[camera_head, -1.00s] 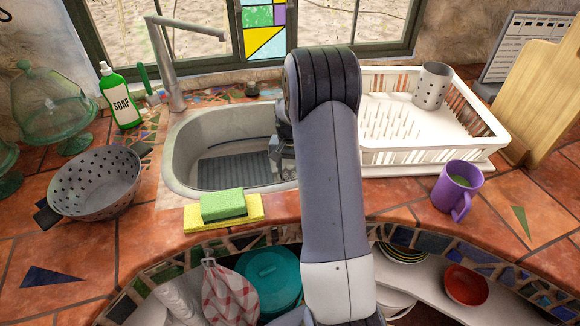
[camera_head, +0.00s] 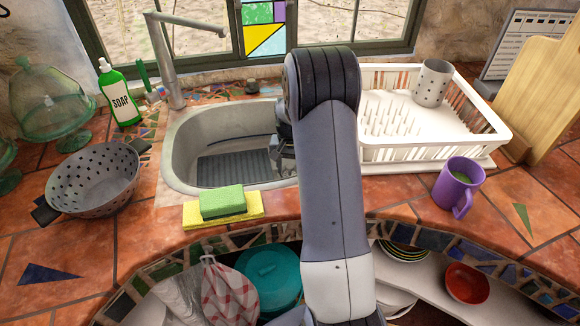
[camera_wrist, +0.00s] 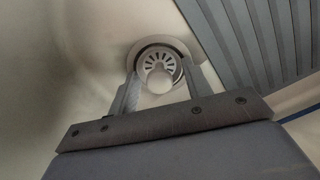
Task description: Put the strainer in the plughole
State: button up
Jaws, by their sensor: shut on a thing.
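My gripper (camera_wrist: 160,74) is down in the sink and shut on the strainer (camera_wrist: 157,62), with one finger on each side. The strainer is a round, pale grey disc with slots and a light knob facing the wrist camera. A pale ring, apparently the rim of the plughole (camera_wrist: 180,44), shows around the strainer's far side. I cannot tell whether the strainer is seated in it or just above it. In the head view my arm hides most of the gripper, and strainer and plughole are out of sight.
The grey sink (camera_head: 180,150) has a ribbed dark mat (camera_head: 232,170) in it; its ribs also show beside the plughole in the wrist view. A sponge (camera_head: 223,202) lies at the front edge. A tap (camera_head: 166,65), colander (camera_head: 95,178), dish rack (camera_head: 400,155) and purple mug (camera_head: 455,185) stand around.

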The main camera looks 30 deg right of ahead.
jog(key=shift+s+f, duration=0.1)
jog(key=shift+f, duration=0.1)
jog(key=o, duration=1)
jog(key=shift+a+f, duration=0.1)
jog(key=shift+o, duration=0.3)
jog(key=shift+s, duration=0.1)
jog(key=shift+f, duration=0.1)
jog(key=shift+s, duration=0.1)
jog(key=c, duration=0.4)
